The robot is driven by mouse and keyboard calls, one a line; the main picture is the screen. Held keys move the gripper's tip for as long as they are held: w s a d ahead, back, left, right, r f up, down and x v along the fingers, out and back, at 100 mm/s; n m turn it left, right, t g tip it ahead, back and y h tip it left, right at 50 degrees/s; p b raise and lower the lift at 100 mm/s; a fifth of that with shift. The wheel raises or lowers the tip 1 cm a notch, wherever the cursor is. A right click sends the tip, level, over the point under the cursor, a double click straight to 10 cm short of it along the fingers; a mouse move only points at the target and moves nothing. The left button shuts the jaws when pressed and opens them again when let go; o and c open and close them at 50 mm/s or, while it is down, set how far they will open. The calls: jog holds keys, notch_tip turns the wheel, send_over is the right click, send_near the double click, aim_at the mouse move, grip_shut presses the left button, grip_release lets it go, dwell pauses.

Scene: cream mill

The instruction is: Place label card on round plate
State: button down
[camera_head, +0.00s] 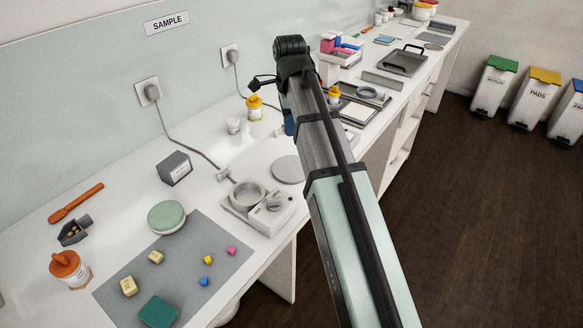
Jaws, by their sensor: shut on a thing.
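My arm rises from the lower right across the middle of the view. Its far end bends down behind the arm, so the jaws and whatever is between them are hidden. I cannot make out a label card for certain. A flat grey round plate (288,169) lies on the counter just left of my arm, with nothing seen on it.
A device with a round pan (248,194) stands at the counter's front edge. A green-topped round dish (166,216) and a grey mat (207,250) with small blocks are at left. Bins (494,86) stand at right.

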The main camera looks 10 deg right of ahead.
aim_at(292, 167)
jog(key=shift+s+d+f, duration=0.1)
jog(key=shift+s+f, duration=0.2)
jog(key=shift+f, duration=1.45)
jog(key=shift+s+a+f, duration=0.1)
jog(key=shift+s+f, duration=0.2)
jog(key=shift+f, duration=1.5)
jog(key=shift+s+d+f, duration=0.1)
jog(key=shift+s+f, duration=0.2)
jog(key=shift+f, duration=1.45)
jog(key=shift+f, duration=0.15)
jog(key=c, duration=1.2)
grip_release()
notch_tip(292, 167, up, 12)
jog(key=shift+r, duration=0.2)
